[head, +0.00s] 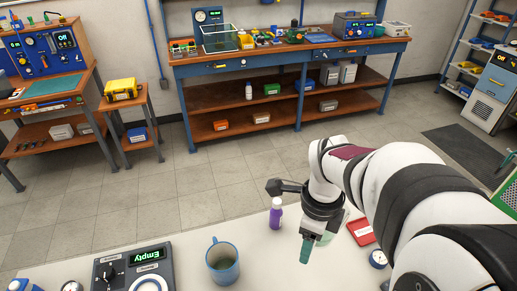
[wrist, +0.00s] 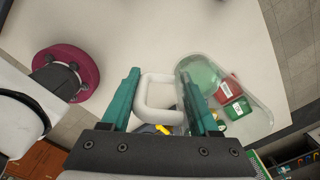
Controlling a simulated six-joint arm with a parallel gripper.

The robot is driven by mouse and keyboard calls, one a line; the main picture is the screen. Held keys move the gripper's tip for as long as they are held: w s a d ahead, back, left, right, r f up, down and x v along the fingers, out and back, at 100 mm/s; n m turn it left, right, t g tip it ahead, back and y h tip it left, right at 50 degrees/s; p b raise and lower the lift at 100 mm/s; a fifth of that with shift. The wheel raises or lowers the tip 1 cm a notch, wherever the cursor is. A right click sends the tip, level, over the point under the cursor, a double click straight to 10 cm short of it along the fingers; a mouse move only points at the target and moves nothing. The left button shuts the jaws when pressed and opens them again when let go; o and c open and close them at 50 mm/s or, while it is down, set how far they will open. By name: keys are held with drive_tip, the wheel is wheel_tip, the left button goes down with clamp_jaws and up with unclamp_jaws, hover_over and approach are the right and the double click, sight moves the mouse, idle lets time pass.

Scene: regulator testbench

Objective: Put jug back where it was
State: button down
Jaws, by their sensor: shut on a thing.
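The jug is clear with a white loop handle. In the wrist view its handle (wrist: 158,98) lies between the teal fingers of my gripper (wrist: 160,100), which is shut on it. The jug's see-through body (wrist: 262,122) extends to the right of the fingers, with a pale green round area at its upper end. In the head view my gripper (head: 305,250) is over the white bench, and the jug (head: 325,239) shows only as a small pale part behind the fingers. Most of it is hidden by my arm there. I cannot tell whether it touches the bench.
A purple bottle (head: 276,214) stands left of my gripper. A blue mug (head: 223,268) and a dark device reading "Empty" (head: 133,270) are farther left. Bare bench shows between mug and gripper.

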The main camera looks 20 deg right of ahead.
drive_tip(key=s+d+m, duration=0.4)
drive_tip(key=s+d, duration=0.3)
drive_tip(key=s, duration=0.1)
wheel_tip(320, 180, down, 5)
drive_tip(key=w+a+f, duration=0.2)
drive_tip(key=w, duration=0.1)
drive_tip(key=w+a+f, duration=0.2)
drive_tip(key=a+f, duration=0.1)
drive_tip(key=w+a+f, duration=0.2)
drive_tip(key=w, duration=0.1)
drive_tip(key=shift+w+a+f, duration=0.25)
drive_tip(key=shift+w+a, duration=0.1)
drive_tip(key=shift+a, duration=0.05)
drive_tip(key=shift+f, duration=1.95)
drive_tip(key=shift+f, duration=0.15)
drive_tip(key=shift+c, duration=0.7)
unclamp_jaws()
